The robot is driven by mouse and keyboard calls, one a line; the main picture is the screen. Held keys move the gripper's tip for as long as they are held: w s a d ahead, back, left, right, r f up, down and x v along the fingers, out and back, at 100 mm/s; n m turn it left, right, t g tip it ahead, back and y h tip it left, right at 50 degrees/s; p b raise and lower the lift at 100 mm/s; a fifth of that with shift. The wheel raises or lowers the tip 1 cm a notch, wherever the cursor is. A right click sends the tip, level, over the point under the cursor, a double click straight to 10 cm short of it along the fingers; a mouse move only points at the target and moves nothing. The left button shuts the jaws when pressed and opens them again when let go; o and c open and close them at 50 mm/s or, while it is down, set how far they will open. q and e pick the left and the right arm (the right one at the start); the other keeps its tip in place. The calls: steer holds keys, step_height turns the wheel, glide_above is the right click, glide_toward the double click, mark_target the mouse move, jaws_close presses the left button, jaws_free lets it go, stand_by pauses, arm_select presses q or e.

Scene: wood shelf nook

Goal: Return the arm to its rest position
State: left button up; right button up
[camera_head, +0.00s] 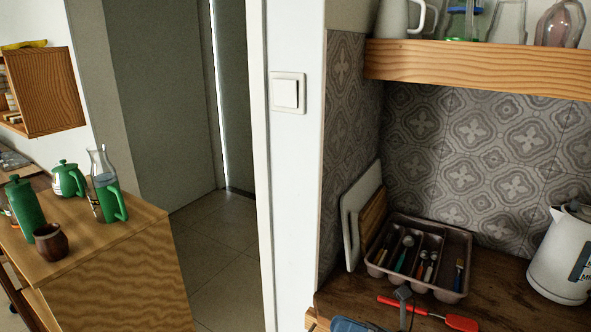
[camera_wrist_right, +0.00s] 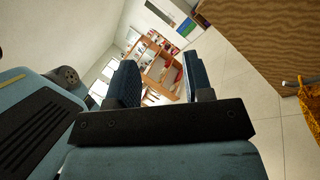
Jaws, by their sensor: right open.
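My right gripper (camera_wrist_right: 162,88) shows in the right wrist view with its two dark blue, ridged fingers apart. The gap between them is empty, and no object touches either finger. Beyond the fingers lie pale floor and a distant wooden shelf unit (camera_wrist_right: 162,65). The fingers of the right gripper cannot be made out in the head view. My left gripper is in neither view.
A wooden counter (camera_head: 352,290) holds a cutlery tray (camera_head: 452,297), a red spatula (camera_head: 418,310) and a white kettle (camera_head: 562,255). A wooden shelf (camera_head: 470,68) hangs above. At left, a wooden cabinet (camera_head: 140,270) bears green vessels and a brown mug (camera_head: 50,243). Tiled floor (camera_head: 225,240) between is clear.

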steer(key=s+d+f+m+t+h, duration=0.25)
steer(key=f+m+t+h, duration=0.3)
steer(key=m, duration=0.75)
steer(key=s+d+f+m+t+h, duration=0.1)
steer(key=d+f+m+t+h, duration=0.5)
steer(key=m, duration=0.8)
steer(key=s+d+f+m+g+h, duration=0.2)
steer(key=s+f+m+g+h, duration=0.45)
steer(key=s+f+m, duration=0.75)
arm_select(q)
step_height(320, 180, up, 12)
steer(key=p, duration=1.4)
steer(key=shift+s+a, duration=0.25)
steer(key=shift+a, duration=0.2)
arm_select(e)
step_height(320, 180, up, 11)
steer(key=w+n, duration=0.1)
steer(key=n, duration=0.1)
steer(key=shift+d+r+n+y, duration=0.2)
steer(key=shift+d+n+y, duration=0.1)
steer(key=shift+y, duration=0.1)
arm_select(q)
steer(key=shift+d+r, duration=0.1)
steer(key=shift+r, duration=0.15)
